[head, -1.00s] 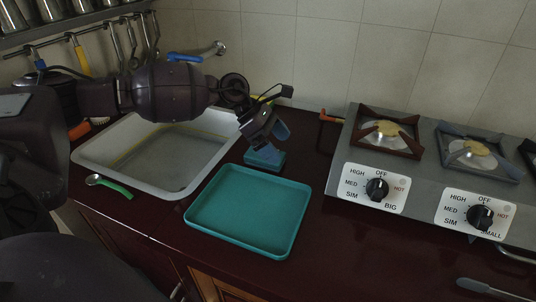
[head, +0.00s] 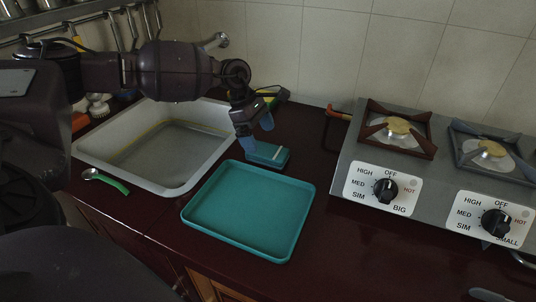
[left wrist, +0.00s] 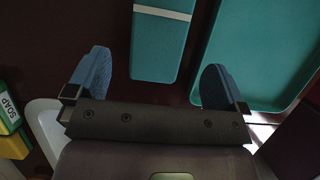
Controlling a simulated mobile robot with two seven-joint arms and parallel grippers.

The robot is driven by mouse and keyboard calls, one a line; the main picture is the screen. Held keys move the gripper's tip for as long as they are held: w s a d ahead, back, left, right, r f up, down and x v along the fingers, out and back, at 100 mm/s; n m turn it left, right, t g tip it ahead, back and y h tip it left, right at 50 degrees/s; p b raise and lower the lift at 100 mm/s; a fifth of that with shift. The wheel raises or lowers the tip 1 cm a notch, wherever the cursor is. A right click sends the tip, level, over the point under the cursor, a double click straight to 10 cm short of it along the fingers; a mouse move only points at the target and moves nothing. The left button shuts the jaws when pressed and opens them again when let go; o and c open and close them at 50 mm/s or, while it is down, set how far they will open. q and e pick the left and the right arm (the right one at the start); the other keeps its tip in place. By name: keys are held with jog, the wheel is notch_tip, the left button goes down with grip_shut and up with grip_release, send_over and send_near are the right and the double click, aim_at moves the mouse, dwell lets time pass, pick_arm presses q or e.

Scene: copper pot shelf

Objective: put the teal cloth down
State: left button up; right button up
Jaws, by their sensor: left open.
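The teal cloth (head: 270,151), a folded block with a white stripe, lies on the dark red counter between the sink and the stove, just behind the teal tray (head: 292,226). My left gripper (head: 257,134) is open above the cloth's left side. In the left wrist view the cloth (left wrist: 158,45) lies beyond the spread blue fingers (left wrist: 152,80), with nothing held between them. The teal tray also shows at the right there (left wrist: 250,55). In the head view a finger hides part of the cloth's left edge. My right gripper is not in view.
The white sink (head: 182,190) is at the left, with a green-handled spoon (head: 106,181) by its front left corner. The stove (head: 345,180) stands at the right. A yellow-green soap item (left wrist: 8,110) shows in the left wrist view. The counter between tray and stove is clear.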

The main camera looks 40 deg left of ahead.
aim_at(267, 149)
pick_arm(q)
jog(key=shift+w+b+x, duration=0.2)
jog(key=shift+b+x, duration=0.1)
jog(key=shift+x, duration=2.05)
jog(key=shift+d+r, duration=0.1)
jog(key=shift+r, duration=0.05)
jog(key=shift+f, duration=0.3)
jog(key=c, duration=1)
jog(key=shift+r, duration=0.1)
